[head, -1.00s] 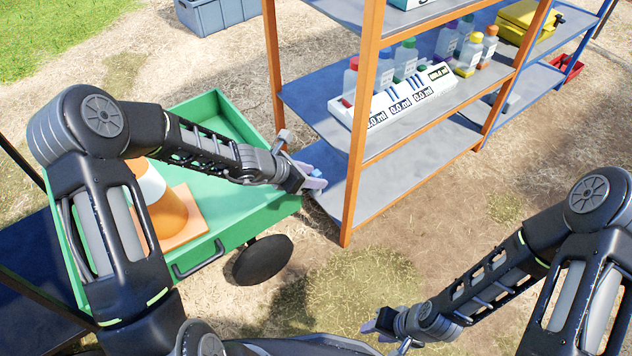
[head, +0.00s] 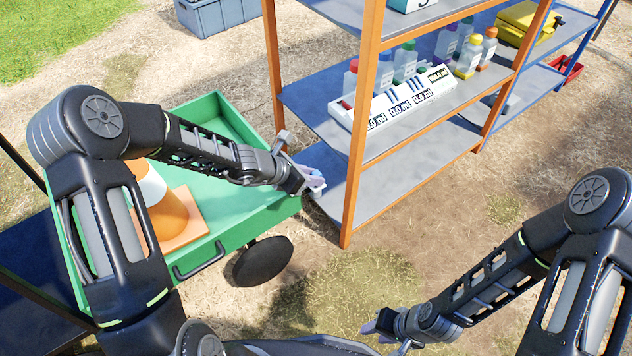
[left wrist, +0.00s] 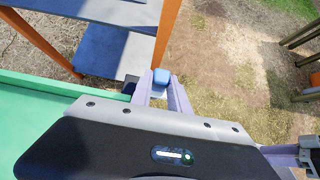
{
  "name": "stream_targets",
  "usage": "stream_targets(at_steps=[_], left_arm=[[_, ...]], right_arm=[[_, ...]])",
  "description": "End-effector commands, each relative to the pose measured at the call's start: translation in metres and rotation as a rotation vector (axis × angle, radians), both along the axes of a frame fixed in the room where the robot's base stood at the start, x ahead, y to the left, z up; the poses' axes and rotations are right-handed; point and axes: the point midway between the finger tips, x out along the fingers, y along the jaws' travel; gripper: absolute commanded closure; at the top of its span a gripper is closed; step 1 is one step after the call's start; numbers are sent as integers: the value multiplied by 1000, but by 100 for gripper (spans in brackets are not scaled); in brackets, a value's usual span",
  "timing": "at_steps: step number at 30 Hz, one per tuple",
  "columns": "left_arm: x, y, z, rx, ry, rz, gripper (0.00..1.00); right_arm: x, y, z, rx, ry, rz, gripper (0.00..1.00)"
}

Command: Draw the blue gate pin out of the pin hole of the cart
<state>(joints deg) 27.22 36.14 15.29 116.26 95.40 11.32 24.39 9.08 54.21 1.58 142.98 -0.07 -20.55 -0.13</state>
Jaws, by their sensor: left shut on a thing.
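The green cart (head: 240,221) stands at the left, and its green surface also shows in the left wrist view (left wrist: 40,122). My left gripper (head: 313,184) is at the cart's right corner beside the shelf. In the left wrist view its fingers (left wrist: 162,92) are closed on the blue gate pin (left wrist: 161,77), whose blue top shows between the fingertips. The pin hole is hidden, so I cannot tell how deep the pin sits. My right gripper (head: 378,326) is low at the front over the ground; its jaws are too small to judge.
A traffic cone (head: 165,210) stands in the cart. The ground at the lower middle is clear.

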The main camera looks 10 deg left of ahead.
Motion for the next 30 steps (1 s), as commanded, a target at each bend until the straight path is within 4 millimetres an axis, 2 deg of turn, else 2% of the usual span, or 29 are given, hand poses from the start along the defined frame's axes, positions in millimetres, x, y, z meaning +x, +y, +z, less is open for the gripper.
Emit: stream_targets(at_steps=[30], left_arm=[[0, 0, 47, 0, -1, -1, 100]], right_arm=[[0, 0, 42, 0, 0, 1, 64]])
